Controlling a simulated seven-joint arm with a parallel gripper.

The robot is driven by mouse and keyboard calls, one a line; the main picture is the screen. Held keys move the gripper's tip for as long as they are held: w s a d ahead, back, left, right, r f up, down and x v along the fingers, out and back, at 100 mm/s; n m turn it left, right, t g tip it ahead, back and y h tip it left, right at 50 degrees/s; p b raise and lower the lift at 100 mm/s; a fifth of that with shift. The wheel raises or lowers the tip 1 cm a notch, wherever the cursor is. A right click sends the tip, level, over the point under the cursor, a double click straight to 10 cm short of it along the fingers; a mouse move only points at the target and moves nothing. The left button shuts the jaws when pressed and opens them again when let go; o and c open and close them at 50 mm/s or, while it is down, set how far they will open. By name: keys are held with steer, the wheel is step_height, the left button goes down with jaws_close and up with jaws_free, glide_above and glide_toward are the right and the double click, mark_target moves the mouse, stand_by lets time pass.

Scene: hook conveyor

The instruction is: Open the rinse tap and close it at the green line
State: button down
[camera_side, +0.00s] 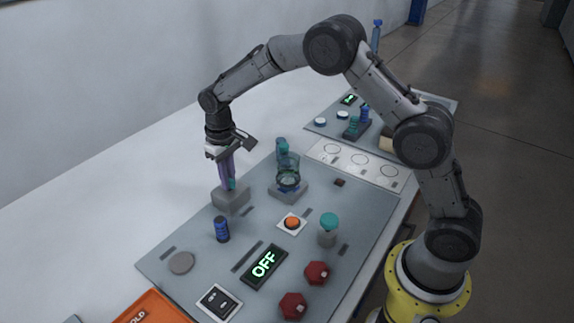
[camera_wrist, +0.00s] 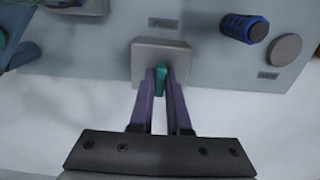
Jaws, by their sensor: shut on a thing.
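My gripper (camera_side: 228,172) has purple fingers and points down over a grey block (camera_side: 230,199) on the panel. In the wrist view, its fingers (camera_wrist: 160,82) are closed on a small teal handle (camera_wrist: 160,72), which rises from the grey block (camera_wrist: 146,50) and looks like the tap's. A clear glass vessel (camera_side: 288,178) stands on a grey base to the right of the block, with teal parts above and behind it. I cannot make out a green line or a liquid level on it.
The grey panel (camera_side: 205,265) holds a blue knob (camera_side: 222,229), an orange button (camera_side: 292,222), a teal-capped post (camera_side: 328,230), red knobs (camera_side: 317,272) and a display (camera_side: 264,265) reading OFF. An orange tray (camera_side: 150,308) lies at the front. The white table left is clear.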

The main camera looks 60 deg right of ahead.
stand_by(0.3)
steer(key=m, duration=0.6)
steer(key=shift+m, duration=0.3)
steer(key=m, duration=0.6)
stand_by(6.2)
